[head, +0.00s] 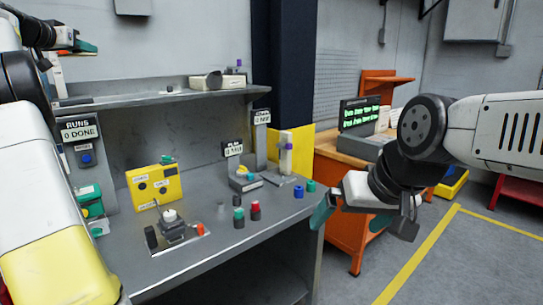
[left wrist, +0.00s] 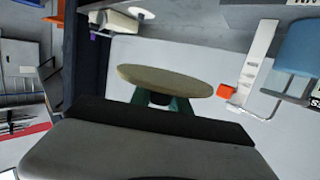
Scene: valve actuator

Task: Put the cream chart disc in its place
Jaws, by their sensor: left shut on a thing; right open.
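The cream chart disc (left wrist: 165,80) shows in the left wrist view as a flat, thin oval seen nearly edge-on. My left gripper (left wrist: 160,99) is shut on it, with green fingertips below the disc's near side. In the head view my left gripper (head: 84,47) is raised at the upper left, near the wall and above the shelf's left end. I cannot make out the disc clearly there. My right gripper (head: 350,217) is open and empty, off the bench's right end. I cannot tell which spot is the disc's place.
The grey bench (head: 270,228) holds a yellow panel (head: 155,187), a dark valve fixture (head: 172,227), several coloured caps and a small device (head: 245,181). A shelf (head: 160,98) runs above. An orange workbench (head: 343,238) with a monitor (head: 359,113) stands at the right.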

